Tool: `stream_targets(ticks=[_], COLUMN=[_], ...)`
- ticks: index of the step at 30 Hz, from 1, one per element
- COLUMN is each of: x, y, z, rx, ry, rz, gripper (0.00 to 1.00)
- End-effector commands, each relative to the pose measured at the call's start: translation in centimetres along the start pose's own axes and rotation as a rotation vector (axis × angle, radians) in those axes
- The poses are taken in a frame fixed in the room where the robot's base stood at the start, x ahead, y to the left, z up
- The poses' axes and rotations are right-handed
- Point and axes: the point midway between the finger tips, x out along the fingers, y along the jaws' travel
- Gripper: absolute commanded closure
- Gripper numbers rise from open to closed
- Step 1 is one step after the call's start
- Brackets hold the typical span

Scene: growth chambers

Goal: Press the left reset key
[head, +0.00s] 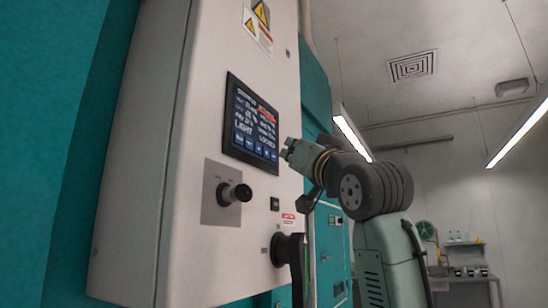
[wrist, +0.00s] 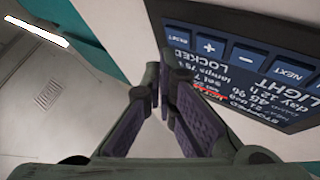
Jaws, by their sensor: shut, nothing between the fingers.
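The touch panel (head: 251,122) is a dark screen with a row of blue keys along its bottom edge. The wrist view shows the panel (wrist: 262,92) turned round, with a RESET key (wrist: 178,39) at the picture's left end of the row, then plus, minus and NEXT. This is the panel's lower right end in the head view. The row's other end is cut off in the wrist view, and key labels are too small in the head view. My gripper (head: 287,148) is shut and empty, beside the panel's lower right corner; its fingertips (wrist: 165,82) appear apart from the keys.
Below the panel are a black knob (head: 236,193) on a grey plate and a black handle (head: 283,249). The panel is on a white cabinet face (head: 160,235). Open room lies to the right, with a bench (head: 462,277) far back.

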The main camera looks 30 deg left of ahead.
Motion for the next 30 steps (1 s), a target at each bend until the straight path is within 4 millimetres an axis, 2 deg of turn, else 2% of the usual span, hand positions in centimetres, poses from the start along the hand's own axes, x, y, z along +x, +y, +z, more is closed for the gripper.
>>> stream_targets(ticks=[30], x=[0.64], y=[-0.48], z=[0.47], rx=[0.000], ry=[0.000], rz=[0.000], gripper=[1.00])
